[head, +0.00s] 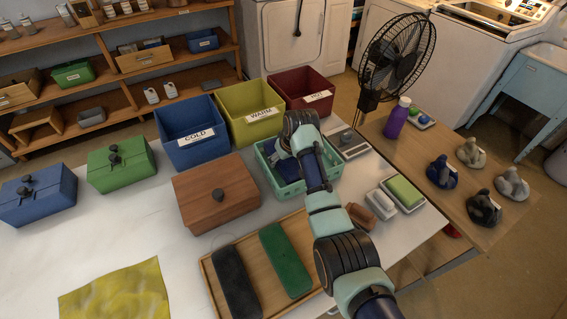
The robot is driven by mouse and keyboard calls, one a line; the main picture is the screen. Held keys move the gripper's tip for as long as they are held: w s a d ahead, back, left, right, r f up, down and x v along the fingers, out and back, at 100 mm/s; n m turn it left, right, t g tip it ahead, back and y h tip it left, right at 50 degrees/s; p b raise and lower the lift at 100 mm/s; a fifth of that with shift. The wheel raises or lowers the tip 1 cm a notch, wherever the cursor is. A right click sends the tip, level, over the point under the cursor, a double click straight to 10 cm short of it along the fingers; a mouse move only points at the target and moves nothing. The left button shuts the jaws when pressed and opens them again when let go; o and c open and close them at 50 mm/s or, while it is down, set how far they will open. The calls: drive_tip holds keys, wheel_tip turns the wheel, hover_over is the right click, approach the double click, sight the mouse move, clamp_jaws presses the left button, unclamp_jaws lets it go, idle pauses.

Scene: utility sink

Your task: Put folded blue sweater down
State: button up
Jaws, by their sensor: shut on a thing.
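My gripper (282,152) points down over the teal basket (264,172) in the middle of the table. It is shut on a dark blue folded cloth, the blue sweater (290,168), which shows inside the basket's outline. My arm covers the right part of the basket and much of the sweater. The fingertips are small and mostly hidden. I cannot tell whether the sweater touches the basket floor.
Blue COLD (187,122), yellow WARM (248,100) and red HOT (302,80) bins stand behind the basket. A brown lidded box (213,192) is to its left. A wooden tray (215,288) lies in front.

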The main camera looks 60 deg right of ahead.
drive_tip(key=shift+f, duration=1.15)
drive_tip(key=shift+f, duration=0.15)
drive_tip(key=o, duration=1)
drive_tip(key=p+v, duration=0.1)
drive_tip(key=v, duration=1.1)
drive_tip(key=shift+p, duration=0.3)
